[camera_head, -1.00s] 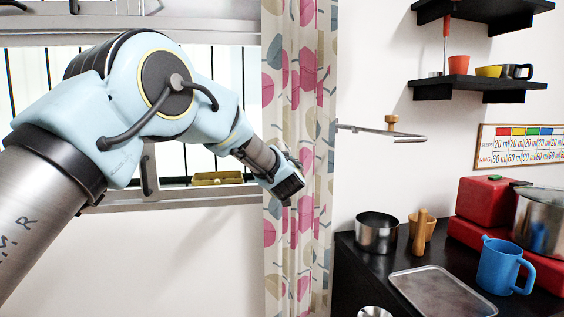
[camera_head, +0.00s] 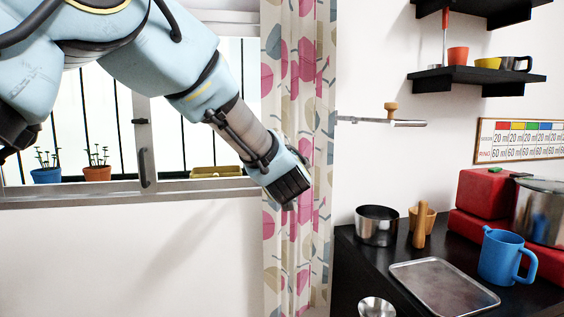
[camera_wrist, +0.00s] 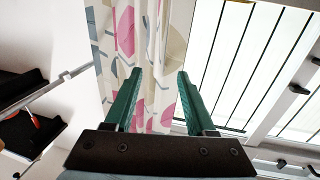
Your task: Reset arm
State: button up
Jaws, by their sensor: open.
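My gripper (camera_head: 288,190) is in front of the patterned curtain (camera_head: 302,80) in the head view, left of the black counter. In the wrist view, the two green fingers of my gripper (camera_wrist: 155,97) stand wide apart with nothing between them. Behind them hangs the same curtain (camera_wrist: 143,40), with the barred window (camera_wrist: 245,60) to its right. My arm reaches in from the upper left of the head view.
The black counter (camera_head: 362,283) holds a steel pot (camera_head: 377,226), a metal tray (camera_head: 443,287), a blue pitcher (camera_head: 503,258) and red boxes (camera_head: 486,193). A wall rail (camera_head: 360,120) and dark shelf (camera_head: 475,82) are above. Potted plants (camera_head: 97,172) stand at the window.

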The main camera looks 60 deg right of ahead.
jog(key=shift+a, duration=0.1)
dwell(0.5)
jog(key=w+a+f+y, duration=0.35)
jog(key=w+a, duration=0.65)
jog(key=w, duration=0.5)
jog(key=w+a+f+n+g+y, duration=0.1)
jog(key=w+a+f, duration=0.2)
jog(key=a, duration=0.4)
jog(key=w+a+f+n+g+y+p, duration=0.1)
jog(key=w+a+f+y, duration=0.15)
jog(key=a, duration=0.45)
jog(key=w+a+f+n+y, duration=0.1)
jog(key=w+a+f, duration=0.25)
jog(key=a, duration=0.25)
jog(key=s+a+f+n+g+y, duration=0.1)
jog(key=a+f+n+g+y, duration=0.15)
jog(key=a, duration=0.95)
jog(key=s+a+f+n+g+y, duration=0.1)
jog(key=a+f+y, duration=0.15)
jog(key=a, duration=0.85)
jog(key=s+a+f+n+g, duration=0.1)
jog(key=s+a, duration=0.4)
jog(key=a, duration=0.2)
jog(key=s+a+f+n+g+y, duration=0.1)
jog(key=s+a, duration=0.3)
jog(key=a, duration=0.4)
jog(key=shift+s+f+n+g+p, duration=0.45)
jog(key=shift+f+n+g, duration=0.1)
jog(key=shift+f+g, duration=0.25)
